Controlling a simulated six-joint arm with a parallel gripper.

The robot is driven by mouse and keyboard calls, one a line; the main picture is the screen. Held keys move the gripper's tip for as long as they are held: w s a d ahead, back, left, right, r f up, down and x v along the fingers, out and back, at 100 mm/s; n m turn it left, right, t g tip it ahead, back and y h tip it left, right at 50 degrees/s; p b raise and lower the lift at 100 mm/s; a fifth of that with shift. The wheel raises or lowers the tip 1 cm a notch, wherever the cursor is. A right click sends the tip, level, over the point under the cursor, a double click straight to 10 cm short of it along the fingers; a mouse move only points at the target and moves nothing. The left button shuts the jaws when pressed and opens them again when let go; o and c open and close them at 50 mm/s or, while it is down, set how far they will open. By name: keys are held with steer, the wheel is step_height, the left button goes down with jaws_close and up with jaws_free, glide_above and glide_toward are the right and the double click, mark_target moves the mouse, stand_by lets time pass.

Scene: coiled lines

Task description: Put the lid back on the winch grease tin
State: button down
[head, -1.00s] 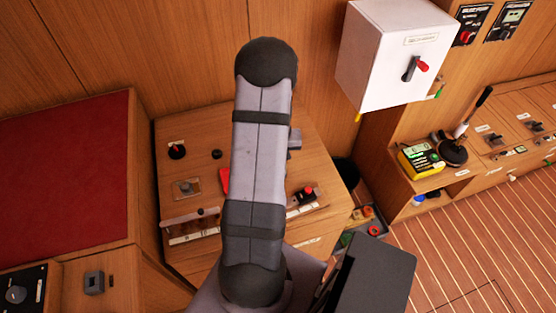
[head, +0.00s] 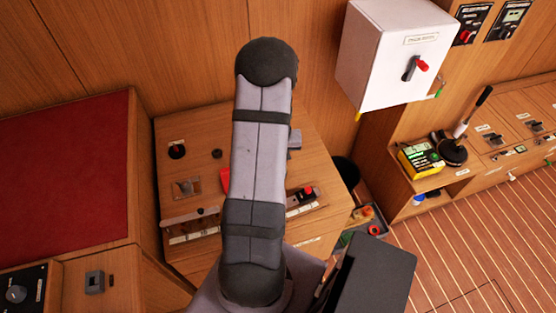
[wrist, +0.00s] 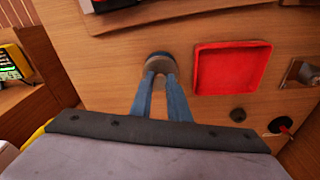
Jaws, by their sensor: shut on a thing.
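My gripper (wrist: 158,88) shows in the wrist view as two blue fingers close together. They are shut on a small round grey-brown thing with a dark rim (wrist: 160,57), which looks like the lid. It is over the wooden console top, left of a red square tray (wrist: 232,68). I cannot tell whether it touches the surface or whether a tin is under it. In the head view my arm hides the fingers and this thing; only an edge of the red tray (head: 225,181) shows. I cannot make out the grease tin separately in either view.
The console top (head: 245,130) bears a black knob (head: 217,153), a red-and-black switch (head: 176,151), a metal fitting (head: 187,187) and a raised strip at its front. A white box (head: 392,55) juts from the wall at right. A yellow-green device (head: 420,160) stands beyond.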

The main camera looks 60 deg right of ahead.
steer(key=c, duration=1.1)
jaws_free()
steer(key=shift+r, duration=0.2)
steer(key=shift+r+p, duration=2.9)
steer(key=shift+r, duration=0.4)
jaws_close()
steer(key=shift+f, duration=0.25)
